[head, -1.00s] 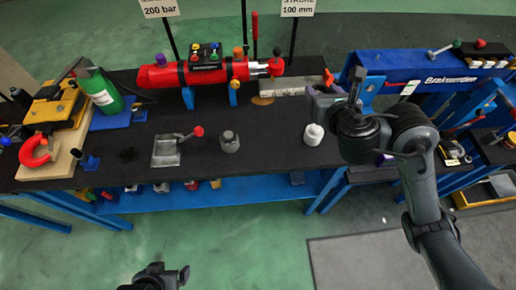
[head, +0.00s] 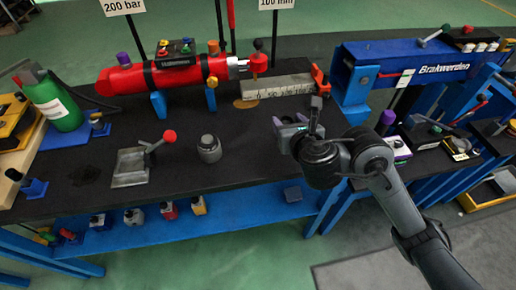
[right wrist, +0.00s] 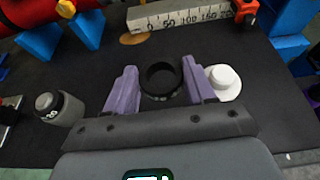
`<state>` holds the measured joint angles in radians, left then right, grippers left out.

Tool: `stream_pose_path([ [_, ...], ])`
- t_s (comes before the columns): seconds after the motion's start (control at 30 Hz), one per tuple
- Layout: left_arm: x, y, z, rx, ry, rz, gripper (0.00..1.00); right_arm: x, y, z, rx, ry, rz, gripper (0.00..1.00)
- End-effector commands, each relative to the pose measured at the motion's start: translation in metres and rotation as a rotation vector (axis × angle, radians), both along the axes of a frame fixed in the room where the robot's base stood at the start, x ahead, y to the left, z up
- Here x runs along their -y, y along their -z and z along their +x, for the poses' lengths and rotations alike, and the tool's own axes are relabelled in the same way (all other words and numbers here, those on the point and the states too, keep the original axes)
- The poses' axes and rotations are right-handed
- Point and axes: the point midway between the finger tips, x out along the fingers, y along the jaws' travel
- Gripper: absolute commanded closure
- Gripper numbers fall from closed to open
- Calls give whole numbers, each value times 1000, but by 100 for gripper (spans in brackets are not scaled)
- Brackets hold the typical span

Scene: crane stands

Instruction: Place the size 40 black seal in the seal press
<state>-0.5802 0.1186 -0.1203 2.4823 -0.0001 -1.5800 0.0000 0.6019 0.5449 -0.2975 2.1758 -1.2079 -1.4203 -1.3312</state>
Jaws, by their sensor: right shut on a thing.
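My right gripper (head: 290,122) is over the black bench top in the head view. In the right wrist view its purple fingers (right wrist: 161,88) are shut on a black seal (right wrist: 160,66), a ring held between them. Its size marking cannot be read. A grey round piece (head: 209,149) stands to the left of the gripper, and it shows with a number on its side in the right wrist view (right wrist: 60,108). A grey metal device with a red-knobbed lever (head: 130,168) stands further left. I cannot tell which piece is the seal press. My left gripper is out of view.
A white round piece (right wrist: 222,80) stands right beside the right finger. A red cylinder (head: 130,78) on blue supports and a grey scale block (head: 275,87) lie behind. A blue machine (head: 400,62) is at the right. The bench between the lever device and the grey piece is clear.

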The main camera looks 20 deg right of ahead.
Motion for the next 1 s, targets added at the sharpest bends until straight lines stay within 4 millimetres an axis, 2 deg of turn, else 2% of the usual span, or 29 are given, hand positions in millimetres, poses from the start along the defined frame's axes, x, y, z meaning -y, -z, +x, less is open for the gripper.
stream_pose_path([
  [0.03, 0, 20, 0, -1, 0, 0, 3, -12, 16, 5, 1, -4, 3, 75],
  [0.1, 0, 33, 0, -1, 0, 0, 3, -24, 25, 12, 1, -3, 2, 75],
  [0.23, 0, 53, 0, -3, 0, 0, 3, -45, 37, 22, 1, -3, 1, 75],
  [0.4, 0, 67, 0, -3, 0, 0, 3, -62, 45, 31, 1, -1, 0, 75],
  [0.67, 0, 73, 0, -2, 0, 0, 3, -68, 50, 34, 0, 0, -1, 75],
  [1.0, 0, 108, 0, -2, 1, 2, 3, -67, 85, 34, 0, 0, 0, 75],
])
